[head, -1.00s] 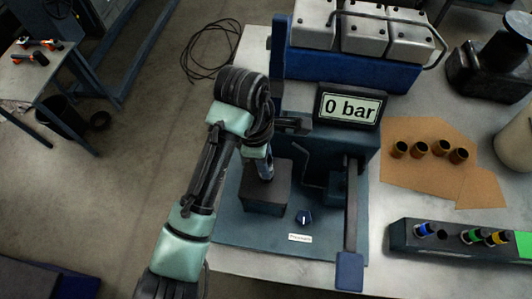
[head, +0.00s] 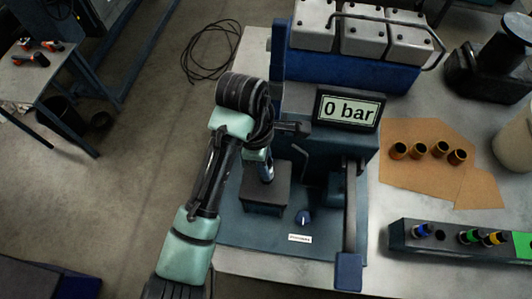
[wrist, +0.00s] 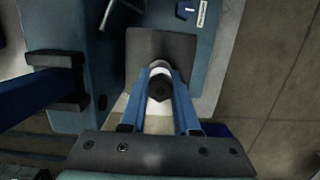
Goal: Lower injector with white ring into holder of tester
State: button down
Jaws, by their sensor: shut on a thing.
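My gripper (wrist: 160,100) is shut on the injector (wrist: 159,88), whose dark top shows between the blue fingers in the wrist view with a white ring around it. In the head view the injector (head: 266,172) is upright over the dark holder block (head: 264,196) of the tester. Its lower end meets the block's top; how deep it sits in the holder I cannot tell. The tester (head: 330,215) has a display (head: 348,109) reading 0 bar and a lever (head: 350,225) at its right.
A rack (head: 455,240) with blue, green and yellow ringed injectors stands at the right. Several brass sleeves (head: 438,147) stand on brown cardboard (head: 400,178). A small knob (head: 303,217) is just right of the holder block.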

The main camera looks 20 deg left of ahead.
jog(key=shift+f+b, duration=0.5)
jog(key=shift+f, duration=0.75)
jog(key=shift+r+p, duration=0.1)
jog(key=shift+p, duration=0.45)
jog(key=shift+c, duration=0.8)
grip_release()
notch_tip(320, 180, up, 7)
jog(key=p, duration=0.8)
dwell(0.5)
